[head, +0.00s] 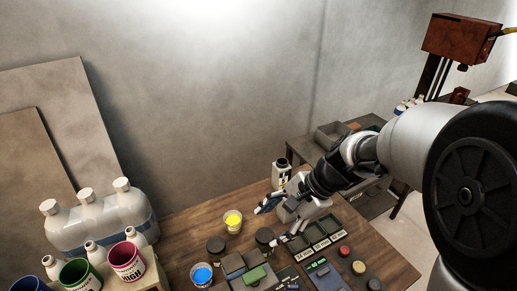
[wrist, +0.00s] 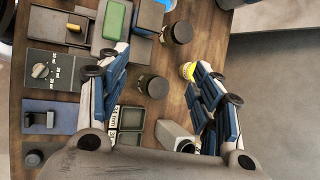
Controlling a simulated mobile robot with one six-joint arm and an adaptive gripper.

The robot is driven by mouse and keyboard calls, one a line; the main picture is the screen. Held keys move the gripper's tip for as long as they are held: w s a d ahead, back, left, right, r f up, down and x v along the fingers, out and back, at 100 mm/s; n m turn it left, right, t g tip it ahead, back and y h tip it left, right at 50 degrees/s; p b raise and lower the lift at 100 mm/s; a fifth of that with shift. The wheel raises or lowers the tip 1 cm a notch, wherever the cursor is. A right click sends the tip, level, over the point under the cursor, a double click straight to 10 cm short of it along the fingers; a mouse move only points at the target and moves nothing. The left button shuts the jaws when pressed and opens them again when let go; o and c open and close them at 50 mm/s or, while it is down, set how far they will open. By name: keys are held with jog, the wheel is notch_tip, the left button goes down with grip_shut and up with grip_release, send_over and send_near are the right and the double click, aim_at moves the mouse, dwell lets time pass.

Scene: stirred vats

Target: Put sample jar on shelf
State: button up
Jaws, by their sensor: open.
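My gripper (head: 271,225) is open and empty above the wooden table; its fingers also show spread in the wrist view (wrist: 160,62). A dark lidded jar (wrist: 152,86) shows between the fingers, standing on the table; it seems to be the dark jar (head: 264,236) just left of the fingers in the head view. A second dark jar (head: 216,245) stands further left; it also shows in the wrist view (wrist: 178,32). A cup of yellow (head: 233,221) and a cup of blue (head: 202,274) stand nearby. I cannot tell which is the sample jar. No shelf is clearly identifiable.
A white container with a dark opening (head: 281,174) stands behind my gripper. Labelled trays (head: 316,237) and a control box with a green block (head: 255,274) crowd the table. Pots, one marked HIGH (head: 126,262), and large bottles (head: 124,210) stand at left.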

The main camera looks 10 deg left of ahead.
aim_at(221, 243)
jog(key=w+a+f+m, duration=0.1)
jog(key=a+f+m, duration=0.1)
jog(key=a+f, duration=0.3)
jog(key=a+f+m+g+y+b, duration=0.1)
jog(key=a+f+m, duration=0.1)
jog(key=a+f, duration=0.4)
jog(key=w+a+f+m+y+b, duration=0.1)
jog(key=a+f, duration=0.4)
jog(key=f, duration=0.4)
jog(key=shift+w+a+f+m, duration=0.1)
jog(key=shift+w+a+m, duration=0.2)
jog(key=shift+w+m, duration=0.1)
jog(key=shift+b+x, duration=1.15)
jog(key=shift+x, duration=1.75)
jog(key=shift+s, duration=0.2)
jog(key=shift+c, duration=0.3)
jog(key=c, duration=0.8)
jog(key=shift+c, duration=0.2)
jog(key=shift+r, duration=0.2)
notch_tip(221, 243, up, 20)
jog(key=p, duration=0.6)
